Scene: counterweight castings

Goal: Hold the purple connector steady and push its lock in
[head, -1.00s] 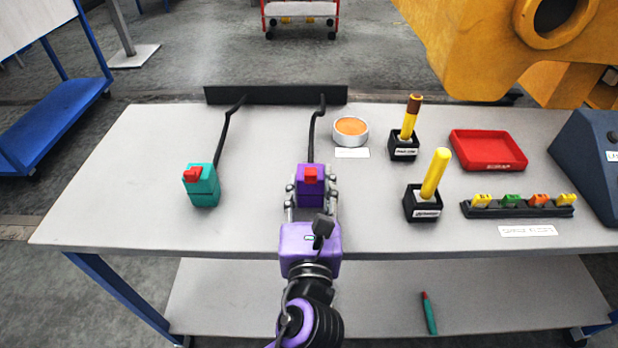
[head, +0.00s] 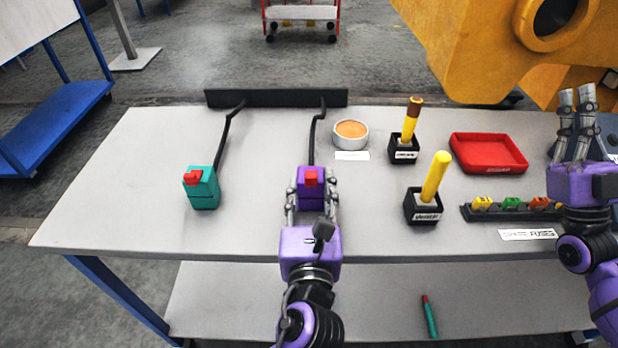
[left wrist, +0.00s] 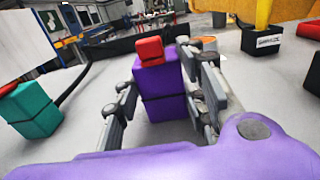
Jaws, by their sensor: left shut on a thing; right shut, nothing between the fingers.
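The purple connector (head: 311,200) stands on the table between the fingers of my left gripper (head: 312,197), with a black cable running back from it. Its red lock (head: 311,178) sits on top. In the left wrist view the connector (left wrist: 163,95) stands between both fingers, with the red lock (left wrist: 150,50) raised on top. My left gripper is shut on it. My right gripper (head: 575,95) is shut and empty, raised over the right end of the table, far from the connector. How far the lock sits in is hard to tell.
A teal connector (head: 203,192) with a red lock stands to the left. A round tin (head: 351,133), two black holders with yellow sticks (head: 435,178), a red tray (head: 490,153) and a fuse strip (head: 510,214) lie to the right. A yellow machine part (head: 470,45) overhangs the back right.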

